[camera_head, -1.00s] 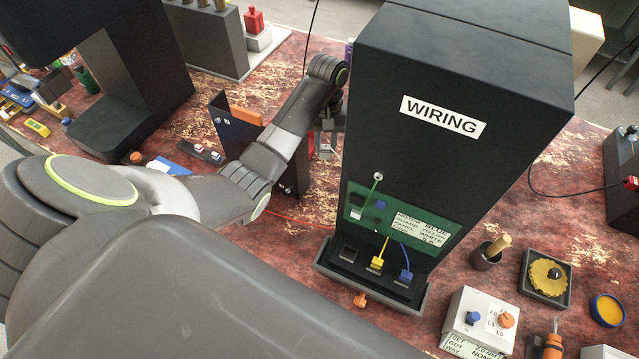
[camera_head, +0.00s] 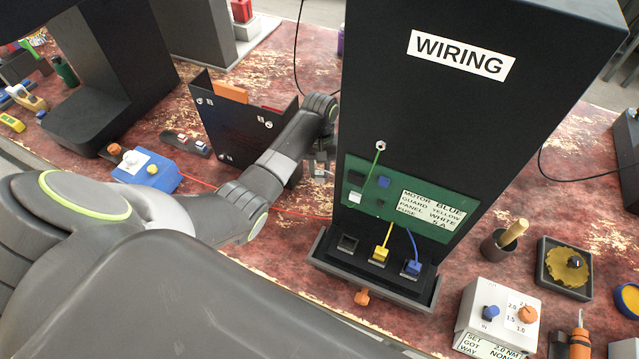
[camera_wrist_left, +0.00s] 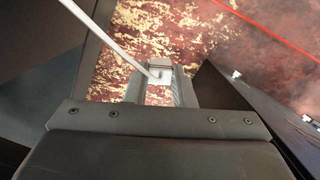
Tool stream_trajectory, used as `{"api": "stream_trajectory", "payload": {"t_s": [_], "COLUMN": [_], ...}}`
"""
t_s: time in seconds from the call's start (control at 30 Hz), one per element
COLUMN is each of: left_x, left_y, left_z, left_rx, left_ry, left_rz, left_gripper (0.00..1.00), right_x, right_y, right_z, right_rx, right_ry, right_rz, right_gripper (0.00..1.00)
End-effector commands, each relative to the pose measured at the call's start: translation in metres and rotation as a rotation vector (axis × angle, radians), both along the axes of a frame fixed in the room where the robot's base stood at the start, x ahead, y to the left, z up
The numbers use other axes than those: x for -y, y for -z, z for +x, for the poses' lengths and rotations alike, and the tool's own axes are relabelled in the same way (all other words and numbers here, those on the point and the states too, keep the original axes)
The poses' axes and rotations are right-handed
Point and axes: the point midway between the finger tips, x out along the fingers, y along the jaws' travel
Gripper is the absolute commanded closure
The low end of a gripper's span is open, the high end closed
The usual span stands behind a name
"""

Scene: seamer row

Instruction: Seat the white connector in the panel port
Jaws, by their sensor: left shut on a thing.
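The black wiring cabinet (camera_head: 440,110) stands right of centre in the head view. Its base has three ports in a row: the left port (camera_head: 348,243) looks empty, the middle holds a yellow connector (camera_head: 379,254), the right a blue connector (camera_head: 413,266). The card (camera_head: 433,208) reads motor blue, guard yellow, panel white. My left gripper (camera_head: 319,168) is beside the cabinet's left side, partly hidden by my arm. In the left wrist view it is shut on the white connector (camera_wrist_left: 160,74), whose white cable (camera_wrist_left: 105,35) runs to the upper left. My right gripper is not in view.
A dark upright panel (camera_head: 225,125) stands left of my left forearm. A blue box with knobs (camera_head: 147,171) is farther left. An orange knob (camera_head: 362,298) sits at the cabinet's front. A white settings box (camera_head: 497,318) stands at the lower right.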

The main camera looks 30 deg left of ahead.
Motion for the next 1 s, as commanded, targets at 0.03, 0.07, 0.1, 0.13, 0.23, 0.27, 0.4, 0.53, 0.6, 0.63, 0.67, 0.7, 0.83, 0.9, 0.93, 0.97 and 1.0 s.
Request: {"api": "stream_trajectory", "payload": {"t_s": [0.03, 0.07, 0.1, 0.13, 0.23, 0.27, 0.4, 0.53, 0.6, 0.63, 0.67, 0.7, 0.83, 0.9, 0.93, 0.97, 1.0], "left_x": [0.000, 0.000, 0.000, 0.000, 0.000, 0.000, 0.000, 0.000, 0.000, 0.000, 0.000, 0.000, 0.000, 0.000, 0.000, 0.000, 0.000], "left_y": [0.009, 0.013, 0.016, 0.018, 0.025, 0.028, 0.047, 0.058, 0.059, 0.059, 0.059, 0.059, 0.060, 0.062, 0.063, 0.062, 0.062], "left_z": [-0.001, 0.000, 0.000, 0.000, 0.000, 0.000, 0.000, 0.000, 0.000, 0.000, 0.000, 0.000, 0.000, 0.000, 0.000, 0.000, 0.000], "left_rx": [-0.002, -0.003, -0.001, 0.000, 0.000, 0.000, -0.003, 0.000, 0.000, 0.001, 0.001, 0.001, 0.001, 0.000, 0.000, 0.001, 0.001], "left_ry": [0.000, 0.000, 0.001, 0.001, 0.000, 0.000, -0.001, 0.001, 0.001, 0.001, 0.001, 0.001, 0.001, 0.001, 0.001, 0.001, 0.001], "left_rz": [0.000, 0.000, 0.000, 0.001, 0.001, 0.001, 0.001, 0.001, 0.001, 0.000, 0.000, 0.000, 0.000, 0.001, 0.000, 0.000, 0.000], "left_gripper": [0.99, 0.99, 0.99, 0.99, 0.99, 0.99, 0.99, 0.99, 0.99, 0.99, 0.99, 0.99, 0.99, 0.99, 0.99, 0.73, 0.68], "right_x": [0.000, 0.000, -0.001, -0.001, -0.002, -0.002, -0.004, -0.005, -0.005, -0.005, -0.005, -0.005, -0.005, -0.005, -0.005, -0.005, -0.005], "right_y": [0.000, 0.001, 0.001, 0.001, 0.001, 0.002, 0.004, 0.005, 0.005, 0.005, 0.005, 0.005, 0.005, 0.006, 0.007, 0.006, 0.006], "right_z": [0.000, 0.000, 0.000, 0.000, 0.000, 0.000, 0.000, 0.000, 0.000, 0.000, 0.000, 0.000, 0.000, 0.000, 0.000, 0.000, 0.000], "right_rx": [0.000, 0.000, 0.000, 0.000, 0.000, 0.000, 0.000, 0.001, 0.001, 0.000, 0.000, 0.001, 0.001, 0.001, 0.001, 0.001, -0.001], "right_ry": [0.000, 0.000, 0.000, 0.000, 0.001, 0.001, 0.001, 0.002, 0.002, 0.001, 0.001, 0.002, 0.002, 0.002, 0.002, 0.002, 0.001], "right_rz": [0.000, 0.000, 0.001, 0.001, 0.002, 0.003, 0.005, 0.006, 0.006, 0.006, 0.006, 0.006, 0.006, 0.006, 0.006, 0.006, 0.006], "right_gripper": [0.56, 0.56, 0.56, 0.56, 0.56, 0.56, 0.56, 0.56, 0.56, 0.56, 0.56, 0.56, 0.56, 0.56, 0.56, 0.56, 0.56]}}
